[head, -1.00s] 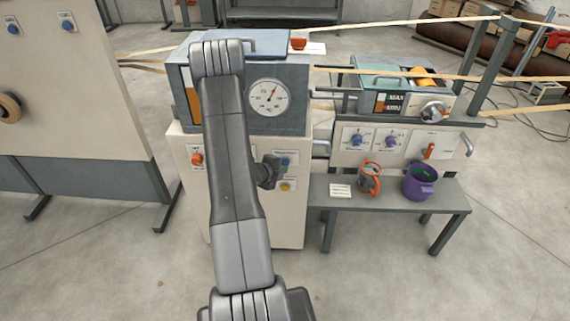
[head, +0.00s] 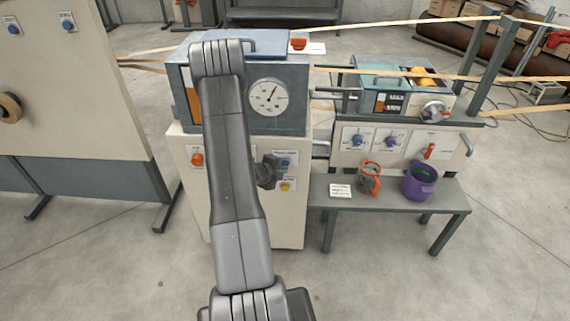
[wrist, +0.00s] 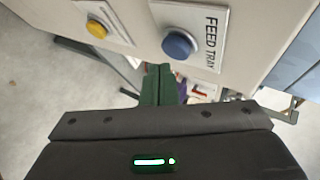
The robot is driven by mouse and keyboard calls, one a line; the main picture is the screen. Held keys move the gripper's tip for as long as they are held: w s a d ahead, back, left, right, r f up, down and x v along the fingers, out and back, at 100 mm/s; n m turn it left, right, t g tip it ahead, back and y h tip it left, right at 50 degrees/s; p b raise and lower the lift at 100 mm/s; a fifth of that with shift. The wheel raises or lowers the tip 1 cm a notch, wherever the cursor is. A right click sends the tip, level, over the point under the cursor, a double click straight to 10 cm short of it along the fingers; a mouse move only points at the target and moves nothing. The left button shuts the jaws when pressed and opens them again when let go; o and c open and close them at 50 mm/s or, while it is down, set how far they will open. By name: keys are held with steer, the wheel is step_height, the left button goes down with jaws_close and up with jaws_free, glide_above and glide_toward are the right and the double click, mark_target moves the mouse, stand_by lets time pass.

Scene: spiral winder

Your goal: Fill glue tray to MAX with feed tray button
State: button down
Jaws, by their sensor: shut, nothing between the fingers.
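The blue feed tray button (wrist: 178,44) sits on a white plate marked FEED TRAY in the wrist view. It also shows small beside my gripper in the head view (head: 285,162). My gripper (wrist: 158,70) is shut and empty, its green fingertips just below and left of the button in the wrist view. I cannot tell whether they touch the panel. In the head view my gripper (head: 268,172) is dark against the cabinet front. The glue tray unit (head: 395,100) has a front with MAX and MIN marks and an orange strip; the exact level is too small to read.
A yellow button (wrist: 96,28) sits beside the blue one. The cabinet (head: 270,220) carries a dial gauge (head: 268,98) and a red-orange knob (head: 196,160).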

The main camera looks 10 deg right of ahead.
steer(key=shift+w, duration=0.1)
steer(key=shift+w+d, duration=0.15)
steer(key=shift+w, duration=0.15)
steer(key=shift+w+d, duration=0.1)
steer(key=shift+w, duration=0.3)
stand_by(2.0)
